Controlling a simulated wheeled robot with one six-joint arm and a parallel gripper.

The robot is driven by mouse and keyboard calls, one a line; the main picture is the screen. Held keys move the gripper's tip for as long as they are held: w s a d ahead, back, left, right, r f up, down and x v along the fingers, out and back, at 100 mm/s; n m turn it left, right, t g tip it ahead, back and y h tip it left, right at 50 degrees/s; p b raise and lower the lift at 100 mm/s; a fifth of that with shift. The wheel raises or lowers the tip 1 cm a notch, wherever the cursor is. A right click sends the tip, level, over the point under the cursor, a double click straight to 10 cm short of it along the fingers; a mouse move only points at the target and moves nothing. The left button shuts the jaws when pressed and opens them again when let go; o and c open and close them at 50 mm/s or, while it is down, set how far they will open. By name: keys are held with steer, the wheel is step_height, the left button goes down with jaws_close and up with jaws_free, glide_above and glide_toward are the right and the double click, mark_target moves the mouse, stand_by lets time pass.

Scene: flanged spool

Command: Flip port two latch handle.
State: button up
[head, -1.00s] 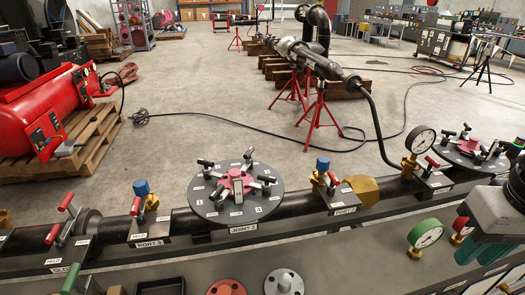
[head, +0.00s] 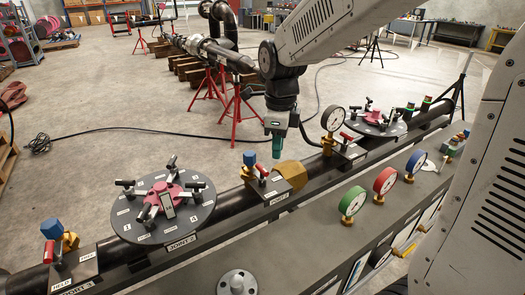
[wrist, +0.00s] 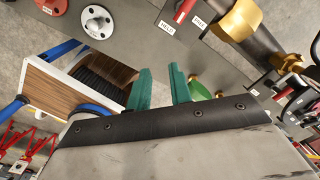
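The port two block (head: 277,199) sits on the black pipe right of the joint 2 disc. Its red latch handle (head: 262,171) stands between a blue-capped valve (head: 249,158) and a brass fitting (head: 291,174). My gripper (head: 277,152) hangs downward with green fingers, apart from the handle and above it in the picture. In the wrist view, the fingers (wrist: 160,78) are spread with nothing between them. A red handle (wrist: 184,10) beside HELD and FREE labels is cut off at the top edge there; I cannot tell for sure which port it belongs to.
The joint 2 disc (head: 150,222) carries several clamps. Gauges with green (head: 352,201), red (head: 385,181) and blue (head: 416,163) rims stand along the front panel. Another gauge (head: 334,119) and clamp disc (head: 372,124) lie beyond my gripper. Red stands (head: 236,115) are behind.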

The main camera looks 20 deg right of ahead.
mark_target(262, 168)
steer(key=w+f+m, duration=0.2)
steer(key=m, duration=0.1)
steer(key=w+f+m, duration=0.2)
steer(key=w+m, duration=0.1)
steer(key=w+a+f+m, duration=0.1)
steer(key=w+f+m, duration=0.1)
steer(key=w, duration=0.1)
steer(key=shift+f+m, duration=0.35)
steer(key=shift+m, duration=0.05)
step_height(262, 168, down, 6)
steer(key=shift+f, duration=0.25)
steer(key=shift+w+f+n, duration=0.1)
steer(key=shift+f+n, duration=0.2)
steer(key=shift+f, duration=0.05)
steer(key=shift+r+n, duration=0.1)
steer(key=shift+n, duration=0.6)
steer(key=n, duration=1.9)
steer(key=shift+n, duration=0.4)
steer(key=shift+m, duration=1.1)
step_height(262, 168, up, 7)
steer(key=shift+r, duration=0.1)
steer(key=shift+o, duration=0.5)
